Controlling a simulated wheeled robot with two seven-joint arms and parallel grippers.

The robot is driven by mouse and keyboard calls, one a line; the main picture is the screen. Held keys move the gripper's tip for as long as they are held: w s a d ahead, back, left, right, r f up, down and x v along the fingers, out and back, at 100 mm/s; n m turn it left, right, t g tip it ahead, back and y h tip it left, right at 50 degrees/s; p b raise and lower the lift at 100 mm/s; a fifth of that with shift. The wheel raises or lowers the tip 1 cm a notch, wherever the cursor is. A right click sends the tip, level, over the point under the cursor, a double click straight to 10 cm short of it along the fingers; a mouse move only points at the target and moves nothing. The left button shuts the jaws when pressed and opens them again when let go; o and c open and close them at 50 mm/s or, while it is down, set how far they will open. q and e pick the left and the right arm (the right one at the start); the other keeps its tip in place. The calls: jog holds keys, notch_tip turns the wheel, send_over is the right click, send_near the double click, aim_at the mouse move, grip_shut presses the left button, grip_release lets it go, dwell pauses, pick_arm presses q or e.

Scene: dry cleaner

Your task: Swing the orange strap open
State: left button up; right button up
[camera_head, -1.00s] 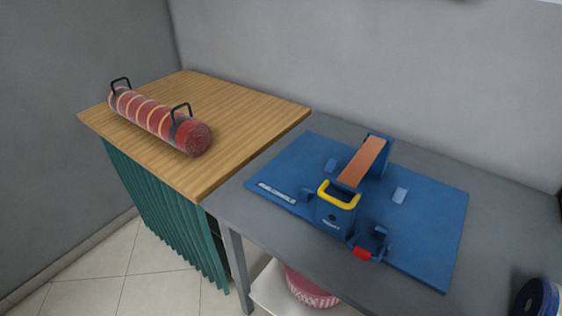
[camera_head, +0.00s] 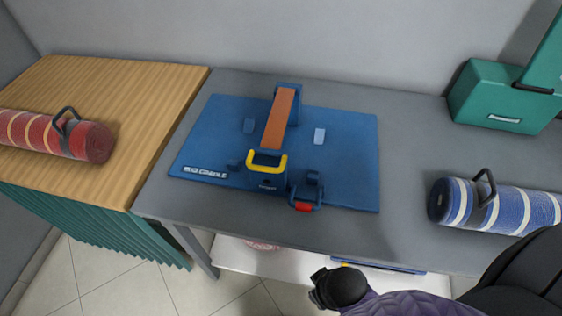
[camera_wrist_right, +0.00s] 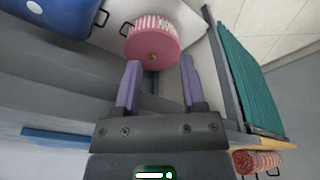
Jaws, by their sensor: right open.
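The orange strap (camera_head: 279,118) lies over the blue cradle in the head view. It runs from a raised blue bracket (camera_head: 296,107) at the back down to the front block (camera_head: 267,181), which has a yellow handle (camera_head: 267,166). A small red-ended latch piece (camera_head: 303,206) sits right of the block. The cradle stands on a blue base mat (camera_head: 345,165). My right gripper (camera_wrist_right: 158,67) is open and empty in the right wrist view, its purple fingers apart. In the head view my right arm is low in front of the table, away from the strap. My left gripper is out of view.
The grey table (camera_head: 400,212) has free room around the mat. A blue striped roll (camera_head: 513,208) and a green box (camera_head: 498,100) stand right. A red roll (camera_head: 62,136) lies on the wooden table (camera_head: 120,90) at left. A pink roll (camera_wrist_right: 152,42) is near my fingers' view.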

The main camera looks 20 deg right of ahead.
jog(key=w+d+r+t+p, duration=0.15)
jog(key=w+r, duration=0.25)
jog(key=r, duration=0.8)
jog(key=n+t+y, duration=0.9)
jog(key=n+y, duration=0.1)
jog(key=n, duration=0.7)
send_near(275, 172)
jog(key=x, duration=1.1)
jog(key=shift+w+a, duration=0.25)
jog(key=shift+w, duration=0.05)
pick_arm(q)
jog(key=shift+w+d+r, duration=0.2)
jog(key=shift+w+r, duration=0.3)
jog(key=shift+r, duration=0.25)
pick_arm(e)
grip_shut()
